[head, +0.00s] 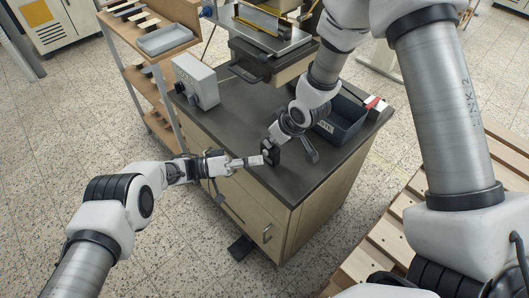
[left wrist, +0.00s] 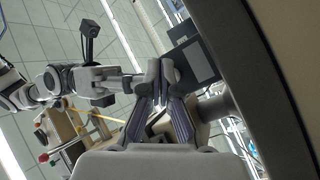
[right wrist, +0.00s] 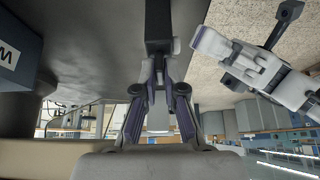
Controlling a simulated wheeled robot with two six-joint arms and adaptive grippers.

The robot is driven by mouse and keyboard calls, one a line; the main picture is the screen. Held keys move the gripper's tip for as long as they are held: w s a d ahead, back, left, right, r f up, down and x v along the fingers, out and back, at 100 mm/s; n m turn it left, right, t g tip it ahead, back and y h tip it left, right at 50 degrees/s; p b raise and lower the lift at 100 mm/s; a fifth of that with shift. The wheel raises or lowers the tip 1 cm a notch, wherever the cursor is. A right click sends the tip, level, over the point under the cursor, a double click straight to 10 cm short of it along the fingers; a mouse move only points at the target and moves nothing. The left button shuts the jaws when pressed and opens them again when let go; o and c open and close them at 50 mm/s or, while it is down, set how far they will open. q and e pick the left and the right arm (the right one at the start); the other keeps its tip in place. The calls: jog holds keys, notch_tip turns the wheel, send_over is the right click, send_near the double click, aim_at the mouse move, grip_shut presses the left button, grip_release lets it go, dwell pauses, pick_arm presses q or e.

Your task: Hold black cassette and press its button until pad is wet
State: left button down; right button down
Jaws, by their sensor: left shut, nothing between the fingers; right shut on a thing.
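The black cassette (head: 271,157) is held upright near the front edge of the dark tabletop. My right gripper (head: 269,147) is shut on it. In the right wrist view the cassette (right wrist: 158,22) stands out from the closed fingers (right wrist: 158,72). My left gripper (head: 261,160) is shut and empty, its tips right beside the cassette; I cannot tell whether they touch. It also shows in the right wrist view (right wrist: 198,42), just right of the cassette. The left wrist view shows its fingers (left wrist: 160,78) together. The button and pad cannot be made out.
A black bin (head: 342,124) stands on the tabletop (head: 232,130) at the right. A grey control box (head: 196,80) is at the left and a press (head: 265,52) at the back. A wooden shelf rack (head: 137,75) stands left of the cabinet (head: 262,205).

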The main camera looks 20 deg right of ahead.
pick_arm(q)
jog(key=shift+w+d, duration=0.1)
jog(key=shift+d, duration=0.15)
jog(key=shift+w+d, duration=0.15)
jog(key=shift+d, duration=0.4)
dwell(0.9)
jog(key=shift+s+a, duration=0.2)
jog(key=shift+a, duration=0.3)
jog(key=shift+s+a, duration=0.15)
jog(key=shift+a, duration=0.3)
jog(key=a, duration=0.1)
jog(key=s+a, duration=0.1)
jog(key=a, duration=0.2)
jog(key=shift+s+a, duration=0.3)
jog(key=shift+a, duration=0.05)
